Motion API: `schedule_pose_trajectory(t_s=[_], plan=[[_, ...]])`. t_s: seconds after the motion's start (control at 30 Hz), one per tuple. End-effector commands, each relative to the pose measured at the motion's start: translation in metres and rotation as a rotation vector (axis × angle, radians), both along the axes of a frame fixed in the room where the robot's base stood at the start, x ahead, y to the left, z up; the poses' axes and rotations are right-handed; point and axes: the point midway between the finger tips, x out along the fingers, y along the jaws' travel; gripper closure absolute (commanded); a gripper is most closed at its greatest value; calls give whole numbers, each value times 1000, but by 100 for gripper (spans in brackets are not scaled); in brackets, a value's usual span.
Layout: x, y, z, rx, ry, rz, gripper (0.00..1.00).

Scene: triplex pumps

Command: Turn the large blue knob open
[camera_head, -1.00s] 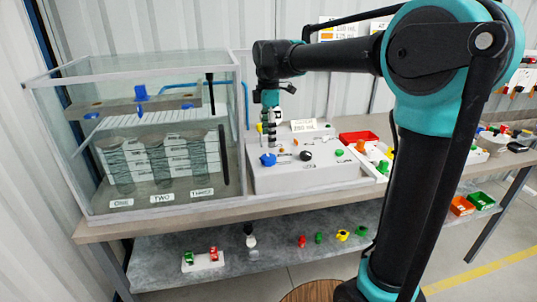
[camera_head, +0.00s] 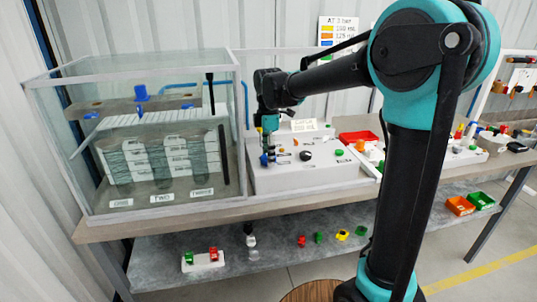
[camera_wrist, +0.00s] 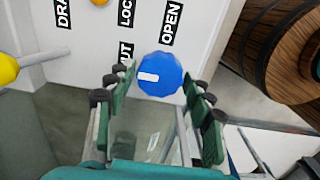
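The large blue knob (camera_wrist: 160,74) is on the white control panel, with a white mark on its left side in the wrist view. An OPEN label (camera_wrist: 172,24) is just above it, and a partly hidden label ending in "UT" (camera_wrist: 126,52) is to its upper left. My gripper (camera_wrist: 157,92) is open, its two green-padded fingers on either side of the knob, with gaps visible between fingers and knob. In the head view my gripper (camera_head: 267,154) is low at the panel's left end and partly covers the knob (camera_head: 263,160).
The panel (camera_head: 310,178) carries a black knob (camera_head: 306,155) and a green button (camera_head: 339,152). A glass water tank (camera_head: 160,130) stands close left of my gripper. A red tray (camera_head: 358,137) is at right. In the wrist view a yellow knob (camera_wrist: 6,69) sticks in at left.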

Motion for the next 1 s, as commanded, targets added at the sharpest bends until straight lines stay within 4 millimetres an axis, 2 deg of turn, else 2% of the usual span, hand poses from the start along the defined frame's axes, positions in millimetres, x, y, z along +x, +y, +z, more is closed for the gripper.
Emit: schedule_pose_trajectory(t_s=[0.03, 0.23, 0.27, 0.63, 1.0], plan=[[0, 0, 0, 0, 0, 0, 58], [0, 0, 0, 0, 0, 0, 82], [0, 0, 0, 0, 0, 0, 84], [0, 0, 0, 0, 0, -72, 84], [0, 0, 0, 0, 0, -364, 84]])
